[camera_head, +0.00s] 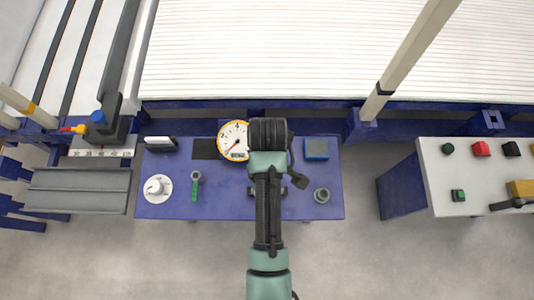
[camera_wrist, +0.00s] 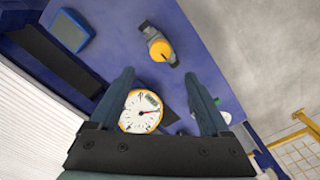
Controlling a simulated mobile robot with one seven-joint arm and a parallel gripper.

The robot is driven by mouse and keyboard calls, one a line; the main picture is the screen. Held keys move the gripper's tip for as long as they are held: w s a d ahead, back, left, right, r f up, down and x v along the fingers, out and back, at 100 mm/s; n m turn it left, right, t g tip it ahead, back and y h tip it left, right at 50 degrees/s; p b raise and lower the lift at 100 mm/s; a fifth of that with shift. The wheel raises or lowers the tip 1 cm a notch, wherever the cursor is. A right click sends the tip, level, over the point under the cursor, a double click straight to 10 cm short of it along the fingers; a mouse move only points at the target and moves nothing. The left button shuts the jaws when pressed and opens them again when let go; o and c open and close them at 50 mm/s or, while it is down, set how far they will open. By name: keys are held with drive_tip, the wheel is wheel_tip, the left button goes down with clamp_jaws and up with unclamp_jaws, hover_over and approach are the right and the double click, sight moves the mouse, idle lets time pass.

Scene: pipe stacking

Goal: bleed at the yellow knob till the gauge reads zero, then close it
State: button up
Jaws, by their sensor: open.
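The yellow knob (camera_wrist: 161,50) sits on a grey fitting on the blue panel in the wrist view. It lies just beyond my open gripper (camera_wrist: 158,77), roughly between the fingertip lines, with nothing held. In the head view my arm covers the knob. The round white gauge (camera_head: 234,140) with a yellow rim is left of my wrist. It also shows between my fingers in the wrist view (camera_wrist: 138,115).
The blue bench (camera_head: 220,208) also carries a white dial (camera_head: 158,188), a green-handled part (camera_head: 195,188), a blue square block (camera_head: 316,149) and a grey round fitting (camera_head: 322,195). A control box (camera_head: 460,180) with several buttons stands at right. A pale post (camera_head: 415,50) rises behind.

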wheel_tip(320, 180, down, 12)
drive_tip(key=b, duration=0.3)
drive_tip(key=shift+r, duration=0.15)
clamp_jaws()
